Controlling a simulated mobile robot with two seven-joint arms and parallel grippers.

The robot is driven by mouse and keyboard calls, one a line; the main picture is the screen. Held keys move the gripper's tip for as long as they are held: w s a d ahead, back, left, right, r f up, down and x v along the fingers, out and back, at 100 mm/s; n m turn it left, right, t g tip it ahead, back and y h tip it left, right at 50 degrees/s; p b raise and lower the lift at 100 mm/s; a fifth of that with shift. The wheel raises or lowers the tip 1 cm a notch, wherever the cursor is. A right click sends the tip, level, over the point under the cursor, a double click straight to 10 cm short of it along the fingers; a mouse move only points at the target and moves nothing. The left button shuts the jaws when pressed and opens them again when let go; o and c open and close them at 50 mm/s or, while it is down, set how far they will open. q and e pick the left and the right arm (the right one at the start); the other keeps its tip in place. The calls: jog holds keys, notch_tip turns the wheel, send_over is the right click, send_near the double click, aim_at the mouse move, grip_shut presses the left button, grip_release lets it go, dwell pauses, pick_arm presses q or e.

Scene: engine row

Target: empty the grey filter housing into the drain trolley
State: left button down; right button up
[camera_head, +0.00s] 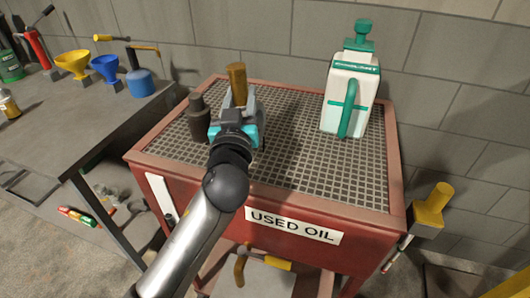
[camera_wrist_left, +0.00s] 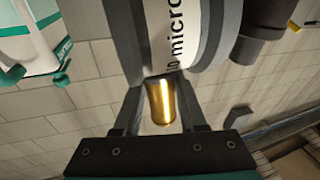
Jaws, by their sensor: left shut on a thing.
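The drain trolley (camera_head: 168,180) is a red cart with a mesh top and a "USED OIL" label. My left gripper (camera_head: 239,104) is over the left half of the mesh, shut on the filter housing. In the left wrist view my fingers (camera_wrist_left: 160,98) close around a gold cylindrical part (camera_wrist_left: 161,103), seemingly the housing's grip. Beyond it the grey filter housing (camera_wrist_left: 217,35) shows a white band with "10 micro" lettering. In the head view the gold part stands up behind my gripper, and the housing body is mostly hidden. Its opening and contents cannot be seen. My right gripper is not in view.
A dark cylinder (camera_head: 199,118) stands on the mesh just left of my gripper. A white and green coolant jug (camera_head: 350,95) stands at the back right. The mesh front right is clear. A grey bench (camera_head: 85,118) at left holds yellow and blue funnels. A wall is behind.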

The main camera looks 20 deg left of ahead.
pick_arm(q)
jog(key=shift+d+f+m+b, duration=0.15)
jog(key=shift+d+m+b, duration=0.25)
jog(key=shift+m+b, duration=0.1)
dwell(0.4)
jog(key=shift+d+r+m+t+h+b, duration=0.2)
jog(key=shift+d+m+t+h, duration=0.1)
jog(key=shift+d+m, duration=0.6)
jog(key=shift+d+r+m+t+h+b, duration=0.25)
jog(key=shift+d+m, duration=0.35)
jog(key=shift+m, duration=0.6)
dwell(0.9)
jog(key=shift+s+d+f+m+t+h, duration=0.1)
jog(key=shift+d+f+m+t+h, duration=0.1)
jog(key=shift+d+m, duration=0.3)
jog(key=shift+d+f+m+t+h, duration=0.15)
jog(key=shift+d+m, duration=0.15)
jog(key=shift+m, duration=0.3)
dwell(0.5)
jog(key=shift+d+f+m+t+h+b, duration=0.2)
jog(key=shift+d+m+h, duration=0.3)
jog(key=shift+m, duration=0.45)
jog(key=shift+d+f+m+t+h+b, duration=0.1)
jog(key=shift+d+m+h+b, duration=0.2)
jog(key=shift+d+m, duration=0.55)
dwell(0.7)
